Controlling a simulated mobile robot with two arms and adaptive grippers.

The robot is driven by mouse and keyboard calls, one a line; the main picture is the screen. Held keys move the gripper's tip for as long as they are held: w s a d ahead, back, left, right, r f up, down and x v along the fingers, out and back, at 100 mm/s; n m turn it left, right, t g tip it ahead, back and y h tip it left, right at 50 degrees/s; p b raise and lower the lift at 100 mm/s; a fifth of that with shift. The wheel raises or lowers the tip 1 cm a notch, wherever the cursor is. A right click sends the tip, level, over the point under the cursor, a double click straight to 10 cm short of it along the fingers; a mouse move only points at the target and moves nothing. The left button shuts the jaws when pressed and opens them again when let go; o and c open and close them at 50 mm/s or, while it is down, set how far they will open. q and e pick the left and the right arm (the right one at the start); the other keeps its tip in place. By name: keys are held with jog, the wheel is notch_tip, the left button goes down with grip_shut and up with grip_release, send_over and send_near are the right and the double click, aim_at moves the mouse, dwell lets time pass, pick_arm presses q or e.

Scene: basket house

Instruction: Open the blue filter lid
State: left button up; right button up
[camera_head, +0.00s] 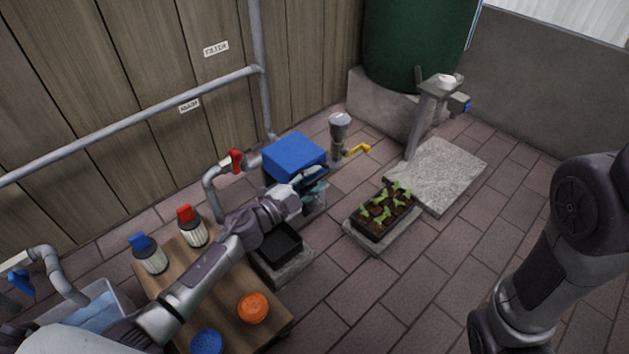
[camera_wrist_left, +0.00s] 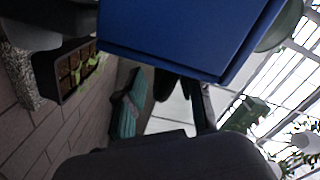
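The blue filter lid (camera_head: 293,154) sits as a flat square cover on top of the filter box beside the wall pipe. It fills the upper part of the left wrist view (camera_wrist_left: 185,35), very close to the camera. My left gripper (camera_head: 318,183) is at the front right side of the lid, just below its edge. In the left wrist view its fingers (camera_wrist_left: 162,100) stand apart, one with a teal pad, and nothing shows held between them. I cannot tell whether a finger touches the lid. The right arm shows at the right, but its gripper is out of view.
A red-handled valve (camera_head: 236,160) is left of the lid and a yellow-handled tap (camera_head: 358,150) right of it. A seedling tray (camera_head: 369,232) stands to the right. A wooden table (camera_head: 272,319) with filter cartridges and caps lies in front. Paving at the centre right is clear.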

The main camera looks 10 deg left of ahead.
pick_arm(q)
grip_shut()
